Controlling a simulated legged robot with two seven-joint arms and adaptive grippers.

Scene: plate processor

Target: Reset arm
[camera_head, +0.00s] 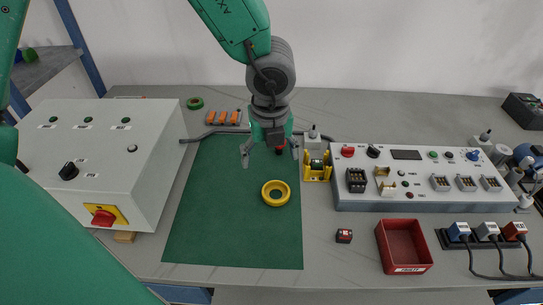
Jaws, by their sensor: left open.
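My left gripper (270,158) hangs fingers-down in the middle of the view, above the back part of the green mat (215,235). Its fingers are spread open. I see nothing held between them, though a small dark and red item (279,150) shows behind or beside the fingers; I cannot tell which. A yellow ring (276,193) lies on the mat in front of the gripper, apart from it. My right gripper is not in view.
A white control box (160,150) with a red switch stands at the left. A yellow fixture (317,168) and a grey control panel (400,203) are right of the gripper. A red bin (382,248) and a small red-black block (344,236) sit in front. The mat's front is clear.

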